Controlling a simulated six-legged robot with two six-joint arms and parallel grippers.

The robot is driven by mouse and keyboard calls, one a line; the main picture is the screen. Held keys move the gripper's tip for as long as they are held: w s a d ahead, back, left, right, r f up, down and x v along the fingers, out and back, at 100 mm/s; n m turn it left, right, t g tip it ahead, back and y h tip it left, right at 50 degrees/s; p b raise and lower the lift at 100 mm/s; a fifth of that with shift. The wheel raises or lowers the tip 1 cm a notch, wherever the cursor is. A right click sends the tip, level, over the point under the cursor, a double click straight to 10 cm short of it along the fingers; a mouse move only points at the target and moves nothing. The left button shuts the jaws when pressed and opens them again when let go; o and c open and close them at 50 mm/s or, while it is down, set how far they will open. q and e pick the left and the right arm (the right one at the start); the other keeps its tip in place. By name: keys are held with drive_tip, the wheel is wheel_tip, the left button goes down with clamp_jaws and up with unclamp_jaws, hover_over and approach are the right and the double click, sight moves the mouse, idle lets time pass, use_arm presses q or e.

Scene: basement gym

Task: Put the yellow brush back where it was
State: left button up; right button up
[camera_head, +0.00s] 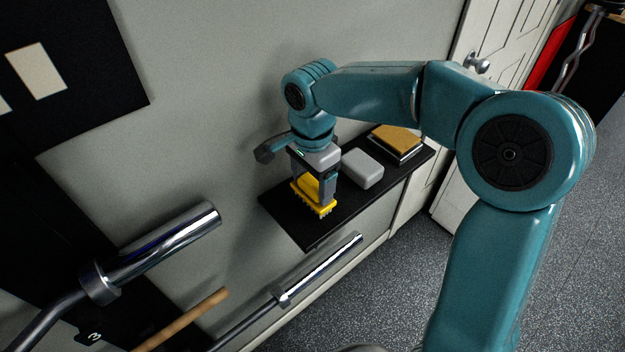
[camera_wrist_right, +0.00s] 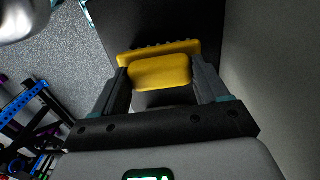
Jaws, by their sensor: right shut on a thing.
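The yellow brush (camera_head: 314,197) is between the fingers of my right gripper (camera_head: 315,190), which is shut on it. Its bristles point down at the near left part of a black wall shelf (camera_head: 354,210). I cannot tell whether the bristles touch the shelf. In the right wrist view the brush (camera_wrist_right: 160,70) sits across the fingertips of the gripper (camera_wrist_right: 160,80), with the dark shelf (camera_wrist_right: 200,22) behind it. My left gripper is in neither view.
On the shelf, a grey rounded block (camera_head: 362,168) stands right of the brush, and a stack of books (camera_head: 396,142) lies farther right. Metal bars (camera_head: 165,245) and a wooden stick (camera_head: 185,318) stick up at lower left. The wall is close behind the shelf.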

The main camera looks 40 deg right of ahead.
sight(313, 183)
drive_tip(key=shift+s+r, duration=0.15)
drive_tip(key=shift+s, duration=0.1)
drive_tip(key=shift+w+f, duration=0.2)
drive_tip(key=shift+f, duration=0.15)
drive_tip(key=o, duration=1)
drive_tip(key=shift+r, duration=0.1)
drive_tip(key=shift+s+r, duration=0.1)
drive_tip(key=shift+s, duration=0.05)
drive_tip(key=shift+a, duration=0.1)
drive_tip(key=shift+r, duration=0.2)
wheel_tip(313, 183, up, 12)
drive_tip(key=shift+f+p, duration=0.15)
drive_tip(key=shift+p, duration=0.6)
